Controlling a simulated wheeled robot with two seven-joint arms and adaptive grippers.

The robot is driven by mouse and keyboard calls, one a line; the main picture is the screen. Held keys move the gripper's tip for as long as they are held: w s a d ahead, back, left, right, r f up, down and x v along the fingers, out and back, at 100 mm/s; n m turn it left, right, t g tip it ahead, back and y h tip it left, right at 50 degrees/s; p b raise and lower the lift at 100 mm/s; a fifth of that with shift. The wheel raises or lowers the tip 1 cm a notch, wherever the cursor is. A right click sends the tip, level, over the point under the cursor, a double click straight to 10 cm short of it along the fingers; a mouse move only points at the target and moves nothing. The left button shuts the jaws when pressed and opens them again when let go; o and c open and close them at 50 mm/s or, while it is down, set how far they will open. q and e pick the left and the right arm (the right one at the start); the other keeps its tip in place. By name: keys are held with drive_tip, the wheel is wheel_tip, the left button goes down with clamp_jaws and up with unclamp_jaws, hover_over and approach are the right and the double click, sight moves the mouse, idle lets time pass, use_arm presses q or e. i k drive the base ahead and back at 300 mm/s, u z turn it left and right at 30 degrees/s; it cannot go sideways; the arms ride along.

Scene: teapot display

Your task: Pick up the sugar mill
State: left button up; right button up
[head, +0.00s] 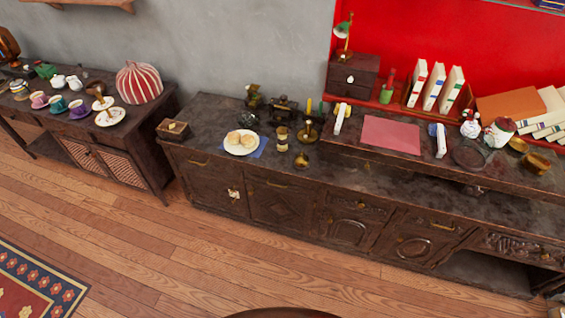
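I cannot tell for sure which item is the sugar mill. Several small dark and brass pieces stand at the back of the middle cabinet's top. Among them are a dark green mill-like piece (254,96), a dark boxy piece (283,110), and a small jar with a pale band (282,138). They stand apart from my grippers, as neither gripper is in view.
A plate of buns (241,143) on a blue cloth, a wooden box (173,130) and a small brass pot (301,161) share the cabinet top (210,110). A left sideboard holds cups and a striped cozy (138,82). Wooden floor (190,260) lies clear in front.

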sight(281, 139)
drive_tip(key=z, duration=1.15)
drive_tip(key=k, duration=0.1)
drive_tip(key=u, duration=2.45)
drive_tip(key=i, duration=1.4)
drive_tip(key=z, duration=0.85)
drive_tip(key=i, duration=0.55)
drive_tip(key=z, duration=0.6)
